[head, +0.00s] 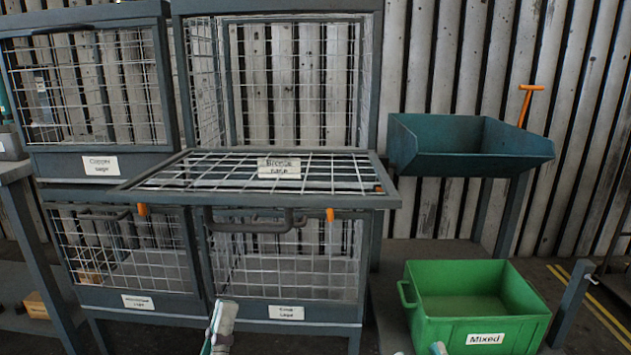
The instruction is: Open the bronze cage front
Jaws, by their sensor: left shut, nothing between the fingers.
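The bronze cage (376,80) is the upper middle wire cage, and its opening is clear. Only a tip of my right gripper (438,348) shows at the bottom edge.
The copper cage (88,163) stands at the left, and two more labelled cages, left (150,302) and right (287,312), sit below. A green "Mixed" bin (486,325) stands at the lower right under a teal scoop-shaped tray (470,152).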

